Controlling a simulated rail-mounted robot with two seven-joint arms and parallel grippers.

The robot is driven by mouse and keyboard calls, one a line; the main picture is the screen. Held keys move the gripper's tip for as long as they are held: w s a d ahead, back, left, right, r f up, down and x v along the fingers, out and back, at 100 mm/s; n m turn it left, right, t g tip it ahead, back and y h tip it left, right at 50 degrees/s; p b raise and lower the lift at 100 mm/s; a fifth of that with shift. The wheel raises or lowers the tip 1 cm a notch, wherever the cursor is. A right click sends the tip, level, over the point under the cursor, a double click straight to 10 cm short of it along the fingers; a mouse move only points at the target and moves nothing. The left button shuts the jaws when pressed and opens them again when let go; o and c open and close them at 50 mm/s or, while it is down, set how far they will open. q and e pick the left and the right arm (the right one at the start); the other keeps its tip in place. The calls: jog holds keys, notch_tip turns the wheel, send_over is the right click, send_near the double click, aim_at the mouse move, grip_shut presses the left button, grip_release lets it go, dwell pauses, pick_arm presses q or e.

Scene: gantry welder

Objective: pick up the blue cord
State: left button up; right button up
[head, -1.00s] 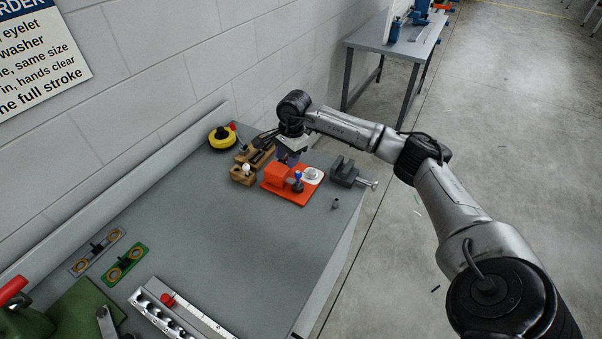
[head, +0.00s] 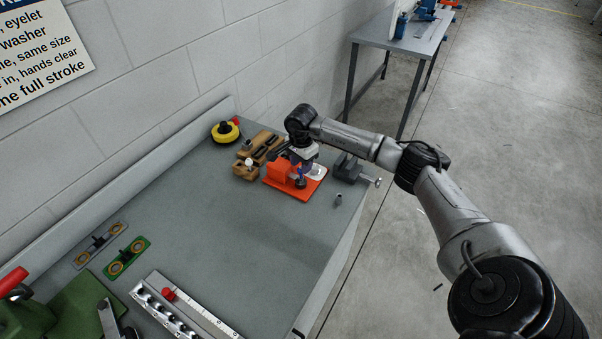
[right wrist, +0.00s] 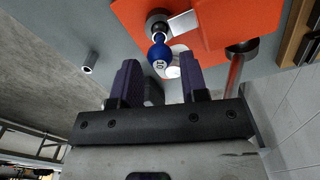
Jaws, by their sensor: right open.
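I cannot make out a cord as such. The blue thing I see is a small round blue knob with a pale mark (right wrist: 160,60), on a dark round piece at the orange block's base plate (right wrist: 225,18). In the head view the blue knob (head: 300,172) is partly hidden under my right gripper (head: 302,164). The right wrist view shows that gripper (right wrist: 160,70) open, its two purple fingers apart, with the knob beyond and between the fingertips. I cannot tell whether they touch it. My left gripper is not in view.
A grey vice (head: 350,168) stands close on the right, with a small grey cylinder (head: 338,200) before it. Wooden blocks (head: 246,170) and a yellow-black reel (head: 225,131) stand on the left. The middle of the bench (head: 220,220) is clear.

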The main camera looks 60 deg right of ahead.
aim_at(301, 176)
jog(key=shift+a+f, duration=0.1)
jog(key=shift+f, duration=2.5)
jog(key=shift+c, duration=0.4)
jog(key=c, duration=0.7)
jog(key=shift+o, duration=0.2)
jog(key=shift+r, duration=0.1)
